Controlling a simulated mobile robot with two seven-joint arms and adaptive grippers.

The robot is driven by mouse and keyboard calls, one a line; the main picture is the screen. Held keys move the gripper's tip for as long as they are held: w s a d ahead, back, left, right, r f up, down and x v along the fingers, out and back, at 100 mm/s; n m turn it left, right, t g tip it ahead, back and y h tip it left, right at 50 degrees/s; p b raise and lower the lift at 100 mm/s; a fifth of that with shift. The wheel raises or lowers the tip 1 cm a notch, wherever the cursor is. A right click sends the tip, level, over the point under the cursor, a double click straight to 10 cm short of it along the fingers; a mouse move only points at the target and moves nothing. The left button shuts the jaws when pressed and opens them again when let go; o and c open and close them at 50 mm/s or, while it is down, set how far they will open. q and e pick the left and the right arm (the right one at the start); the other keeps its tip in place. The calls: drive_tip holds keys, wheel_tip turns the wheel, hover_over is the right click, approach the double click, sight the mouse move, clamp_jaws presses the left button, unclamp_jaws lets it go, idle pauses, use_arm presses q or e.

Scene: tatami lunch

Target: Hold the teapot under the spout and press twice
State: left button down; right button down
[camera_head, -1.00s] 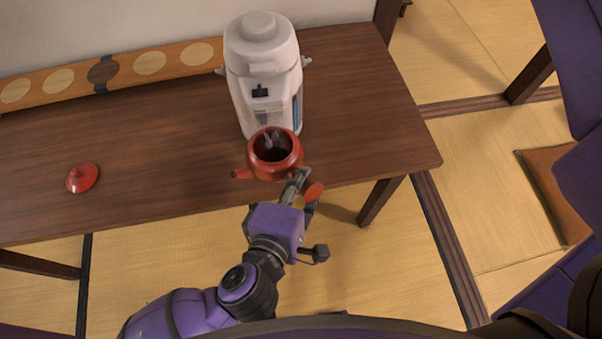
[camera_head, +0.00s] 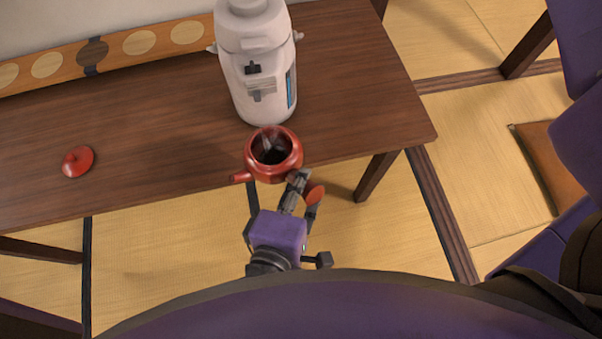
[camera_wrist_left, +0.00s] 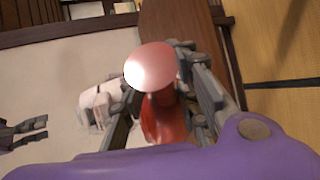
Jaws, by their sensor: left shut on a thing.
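The red teapot (camera_head: 286,171) is lidless, its dark opening up with pale streaks inside. It is at the table's front edge, just in front of the white dispenser (camera_head: 238,75) and nearer me than its spout (camera_head: 262,88). My left gripper (camera_head: 302,184) is shut on the teapot's handle (camera_head: 315,195). In the left wrist view the handle's rounded end (camera_wrist_left: 150,66) is between the fingers, hiding most of the pot; the dispenser (camera_wrist_left: 94,103) is behind. My right gripper (camera_wrist_left: 42,130) shows at that view's left side, fingers apart and empty. It is outside the head view.
The red lid (camera_head: 78,161) lies on the wooden table (camera_head: 160,135) at the left. A long patterned board (camera_head: 117,49) runs along the back by the wall. The table is clear right of the dispenser. An orange-brown cushion (camera_head: 552,160) lies on the tatami at the right.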

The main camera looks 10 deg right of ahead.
use_arm(q)
drive_tip(key=shift+s, duration=2.6)
